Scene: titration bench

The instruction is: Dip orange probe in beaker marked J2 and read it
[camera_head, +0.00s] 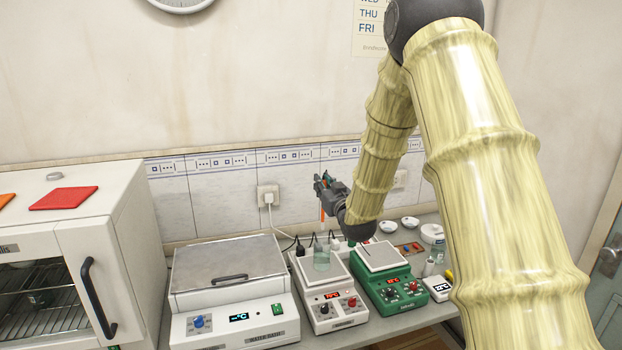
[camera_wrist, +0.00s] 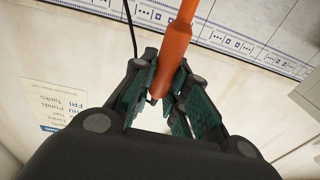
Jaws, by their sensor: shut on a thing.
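My gripper (camera_head: 329,186) is above the white hotplate at the middle of the bench. It is shut on the orange probe (camera_head: 322,213), which hangs roughly upright below it. In the wrist view, the green-padded fingers close around the orange body of the probe (camera_wrist: 176,45). No J2 mark is legible. A small white display box (camera_head: 439,289) stands at the right.
A green hotplate (camera_head: 393,286) stands right of the white one, with a water bath (camera_head: 233,280) to its left. An oven (camera_head: 90,230) fills the left side. Small white dishes (camera_head: 389,227) lie behind.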

